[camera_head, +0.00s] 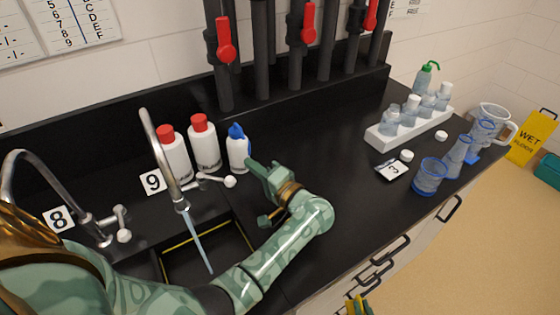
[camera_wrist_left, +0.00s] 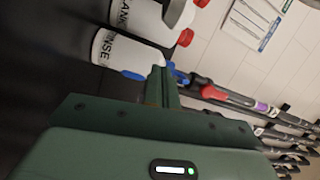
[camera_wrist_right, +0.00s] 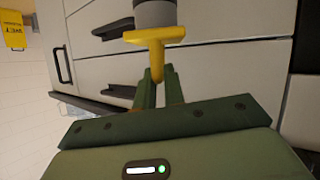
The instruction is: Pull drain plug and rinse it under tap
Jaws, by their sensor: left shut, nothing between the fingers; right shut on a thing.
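The drain plug (camera_wrist_right: 155,35) is a grey cylinder with a yellow T-shaped handle, in the right wrist view. My right gripper (camera_wrist_right: 153,78) is shut on the yellow handle, in front of the pale cabinet drawers. In the head view only a yellow piece shows at the bottom edge. Tap 9 (camera_head: 157,150) runs a stream of water (camera_head: 199,240) into the black sink (camera_head: 235,250). The tap's white-tipped lever (camera_head: 229,181) is at its right. My left gripper (camera_head: 258,172) is shut and empty beside the lever, close to the blue-capped bottle (camera_head: 238,150). The sink bottom is partly hidden by my arm.
Two red-capped bottles (camera_head: 204,145) stand behind tap 9. Tap 8 (camera_head: 70,215) is at the left. A white rack of bottles (camera_head: 410,128) and blue-rimmed beakers (camera_head: 430,175) stand on the right. The middle of the black counter (camera_head: 340,150) is clear.

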